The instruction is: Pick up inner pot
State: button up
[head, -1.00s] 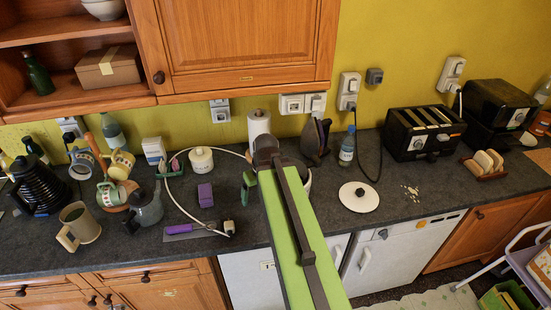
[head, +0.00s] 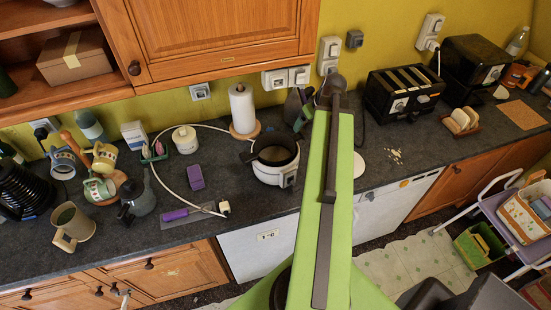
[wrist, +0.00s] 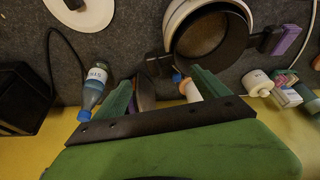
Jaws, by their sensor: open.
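The inner pot (head: 275,150) is a dark, round, open vessel seated inside a white cooker (head: 268,174) on the counter. In the wrist view the inner pot (wrist: 212,45) shows its empty brownish interior at top centre, with the cooker's white rim (wrist: 178,12) beyond it. My gripper (wrist: 165,85) is open, its two green fingers spread apart with nothing held between them. The right finger appears near the pot's rim in the picture; I cannot tell if they touch. In the head view my arm passes right of the cooker and mostly hides the gripper.
A paper towel roll (head: 242,108) stands behind the cooker. A white lid (wrist: 85,12) lies on the counter beside it, and a blue bottle (wrist: 95,85) stands near my left finger. A purple sponge (head: 195,177) and a white cable lie to the left. A toaster (head: 405,92) stands right.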

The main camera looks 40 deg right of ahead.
jog(key=b, duration=0.5)
send_over(299, 135)
jog(key=s, duration=0.3)
notch_tip(299, 135, down, 6)
jog(key=shift+w+a+f, duration=0.15)
jog(key=shift+a+f, duration=0.05)
jog(key=shift+a, duration=0.05)
jog(key=shift+r+p, duration=0.1)
jog(key=shift+p, duration=0.2)
jog(key=b+x, duration=0.4)
jog(key=x, duration=0.1)
jog(key=shift+w+d+b, duration=0.15)
jog(key=shift+w+b, duration=0.05)
jog(key=shift+b, duration=0.2)
jog(key=shift+r, duration=0.15)
grip_shut()
